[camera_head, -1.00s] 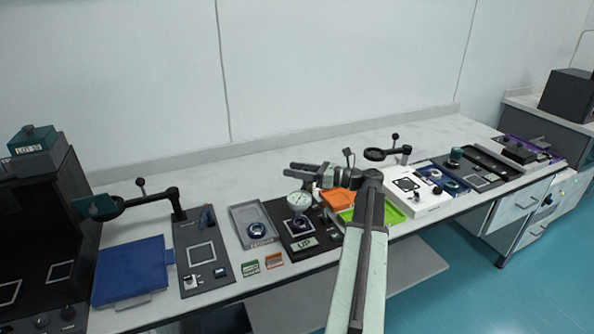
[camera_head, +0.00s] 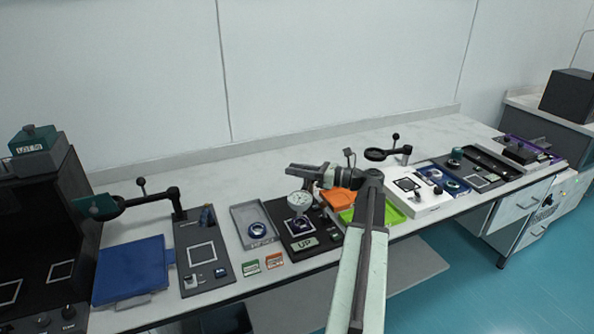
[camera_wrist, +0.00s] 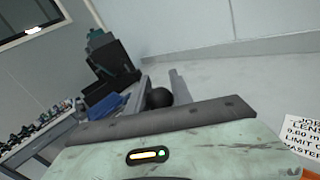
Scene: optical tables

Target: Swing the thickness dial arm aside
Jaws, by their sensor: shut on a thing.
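The thickness dial gauge (camera_head: 299,201) has a round white face. My gripper (camera_head: 289,170) is just above the dial, pointing left. In the wrist view a black ball knob (camera_wrist: 158,97) shows at the jaws, beside a grey finger (camera_wrist: 180,86). My gripper is shut on this knob, which looks like the dial arm's. The knob and most of the dial arm cannot be made out in the head view.
A grey tray (camera_head: 238,215) is left of the gauge; orange (camera_head: 340,203) and green (camera_head: 347,216) trays are right. A blue mat (camera_head: 112,288) lies far left.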

